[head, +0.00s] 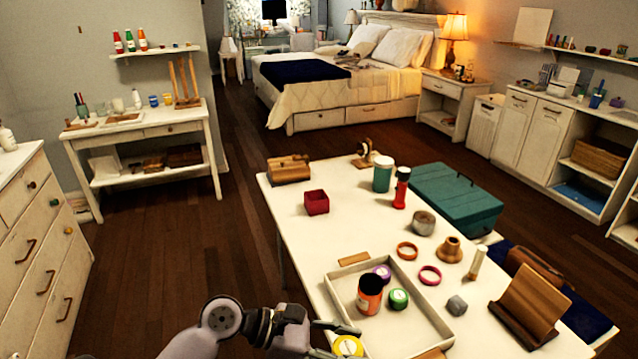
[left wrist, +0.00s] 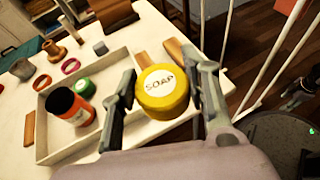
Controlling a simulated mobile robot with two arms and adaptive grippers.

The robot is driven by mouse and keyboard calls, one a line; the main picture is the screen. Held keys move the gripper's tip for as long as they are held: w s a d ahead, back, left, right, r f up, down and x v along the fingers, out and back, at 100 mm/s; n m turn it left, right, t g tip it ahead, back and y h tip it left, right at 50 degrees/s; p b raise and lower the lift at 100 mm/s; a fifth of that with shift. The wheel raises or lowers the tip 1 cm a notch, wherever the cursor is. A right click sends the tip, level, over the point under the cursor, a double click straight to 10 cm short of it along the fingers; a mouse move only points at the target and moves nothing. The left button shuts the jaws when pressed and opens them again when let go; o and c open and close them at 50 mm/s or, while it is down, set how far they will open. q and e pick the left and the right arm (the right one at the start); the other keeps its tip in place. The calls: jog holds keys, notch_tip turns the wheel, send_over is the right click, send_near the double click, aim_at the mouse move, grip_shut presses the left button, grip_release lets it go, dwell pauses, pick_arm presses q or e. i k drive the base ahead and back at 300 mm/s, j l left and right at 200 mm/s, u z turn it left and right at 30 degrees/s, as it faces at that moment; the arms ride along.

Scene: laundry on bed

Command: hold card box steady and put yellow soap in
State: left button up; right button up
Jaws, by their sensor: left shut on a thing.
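The yellow soap (left wrist: 163,92), a round cake with a white SOAP label, is between the two fingers of my left gripper (left wrist: 167,80). The fingers are shut on its sides. In the head view the soap (head: 348,347) and my left gripper (head: 338,341) are at the bottom, near the left wall of a shallow cream open box (head: 424,293), which looks like the card box.
On the white table (head: 340,238) stand a red box (head: 317,202), a grey tape roll (head: 424,222), orange and pink rings, a grey block (head: 457,305) and a wooden stand (head: 528,310).

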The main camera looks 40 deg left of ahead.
aim_at(317, 209)
jog(key=k+u, duration=0.25)
jog(key=u, duration=0.15)
jog(key=k+j+u, duration=0.1)
jog(key=k+u, duration=0.15)
jog(key=u, duration=0.15)
jog(key=i+j+u, duration=0.15)
jog(key=u, duration=0.3)
jog(key=i+j+u, duration=0.1)
jog(key=u, duration=0.4)
jog(key=i+u, duration=0.25)
jog(key=u, duration=0.2)
jog(key=i+z, duration=0.15)
jog(key=i, duration=0.7)
jog(key=i+j+z, duration=0.1)
jog(key=i, duration=0.75)
jog(key=i+z, duration=0.15)
jog(key=i, duration=1.55)
jog(key=i+z, duration=0.8)
jog(key=z, duration=0.15)
jog(key=i+j+z, duration=0.2)
jog(key=i+z, duration=0.45)
jog(key=z, duration=0.3)
jog(key=i+l+z, duration=0.1)
jog(key=z, duration=0.4)
jog(key=i+z, duration=0.15)
jog(key=z, duration=0.3)
jog(key=i+j+z, duration=0.15)
jog(key=z, duration=1.75)
